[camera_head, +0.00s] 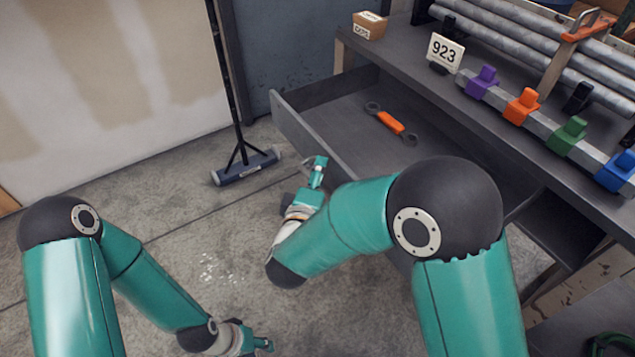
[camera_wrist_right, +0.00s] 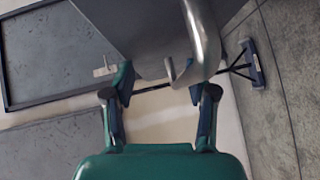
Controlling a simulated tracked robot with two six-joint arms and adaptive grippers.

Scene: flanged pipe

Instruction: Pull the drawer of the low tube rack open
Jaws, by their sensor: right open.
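The grey drawer (camera_head: 340,118) of the low rack stands pulled out, its inside open to view. Its front panel (camera_head: 298,130) faces left. My right gripper (camera_head: 318,172) is open at the outside of this panel. In the right wrist view a curved metal handle (camera_wrist_right: 207,38) reaches down to the open fingers (camera_wrist_right: 158,84); whether they touch it I cannot tell. My left gripper (camera_head: 264,344) is low over the floor, away from the drawer, too small to tell its opening.
A wrench with an orange middle (camera_head: 390,122) lies in the drawer. Grey pipes (camera_head: 500,32), coloured clamps (camera_head: 523,105), a 923 sign (camera_head: 445,52) and a small box (camera_head: 369,25) are on the rack top. A broom (camera_head: 245,168) stands on the floor left of the drawer.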

